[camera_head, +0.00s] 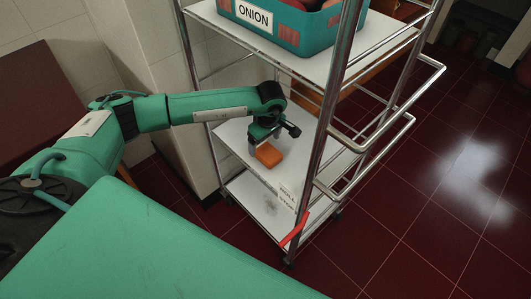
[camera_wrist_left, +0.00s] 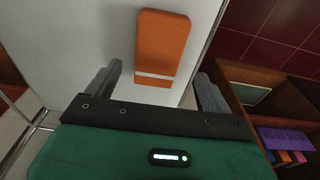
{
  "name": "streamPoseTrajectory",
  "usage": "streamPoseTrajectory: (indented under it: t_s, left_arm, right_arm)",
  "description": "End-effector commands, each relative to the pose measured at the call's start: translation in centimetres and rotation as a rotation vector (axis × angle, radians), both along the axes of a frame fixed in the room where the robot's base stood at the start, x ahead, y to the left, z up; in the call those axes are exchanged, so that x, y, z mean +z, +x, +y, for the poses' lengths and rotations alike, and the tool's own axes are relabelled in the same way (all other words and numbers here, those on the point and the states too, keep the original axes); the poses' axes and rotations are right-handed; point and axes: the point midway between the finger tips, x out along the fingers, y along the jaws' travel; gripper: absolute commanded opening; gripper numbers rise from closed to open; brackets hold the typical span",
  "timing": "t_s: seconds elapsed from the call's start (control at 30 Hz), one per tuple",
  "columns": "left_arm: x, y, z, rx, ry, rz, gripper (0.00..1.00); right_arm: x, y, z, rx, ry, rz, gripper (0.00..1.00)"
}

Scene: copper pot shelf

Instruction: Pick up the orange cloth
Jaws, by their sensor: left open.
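The orange cloth (camera_head: 269,154) is a small folded block lying on the white middle shelf (camera_head: 236,135) of a metal trolley. My left gripper (camera_head: 272,137) hangs just above it at the shelf, with the arm reaching in from the left. In the left wrist view the cloth (camera_wrist_left: 162,45) is a long orange rectangle with a pale stripe near its lower end. It lies ahead of the fingers, between their lines. The left gripper (camera_wrist_left: 158,85) is open and empty. My right gripper is not in either view.
A teal crate labelled ONION (camera_head: 303,27) stands on the shelf above my arm. Metal posts (camera_head: 327,110) and side rails (camera_head: 372,143) frame the trolley. A red strip (camera_head: 294,230) hangs at the lower front post. Tiled wall (camera_head: 150,60) stands behind at left. Open red-tiled floor (camera_head: 440,180) lies right.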

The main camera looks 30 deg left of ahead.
Motion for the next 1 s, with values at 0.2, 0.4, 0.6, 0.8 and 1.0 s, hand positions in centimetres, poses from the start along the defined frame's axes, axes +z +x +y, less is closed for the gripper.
streamPoseTrajectory:
  t_s: [0.2,0.4,0.6,0.8,1.0]
  left_arm:
    - [-3.2,0.1,-0.5,0.0,0.0,0.004,0.85]
    - [-4.8,0.3,-0.2,-0.001,0.0,0.001,0.85]
    - [-4.8,0.3,-0.2,-0.001,0.0,0.001,0.75]
    - [-4.7,0.3,-0.2,0.0,0.0,0.001,0.36]
    - [-4.7,0.3,-0.2,0.0,0.0,0.0,0.36]
  right_arm:
    - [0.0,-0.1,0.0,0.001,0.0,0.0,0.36]
    - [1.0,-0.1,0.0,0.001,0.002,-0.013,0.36]
    - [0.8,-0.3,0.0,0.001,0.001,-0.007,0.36]
    - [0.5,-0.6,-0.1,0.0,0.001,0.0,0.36]
    - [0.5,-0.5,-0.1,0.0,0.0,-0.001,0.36]
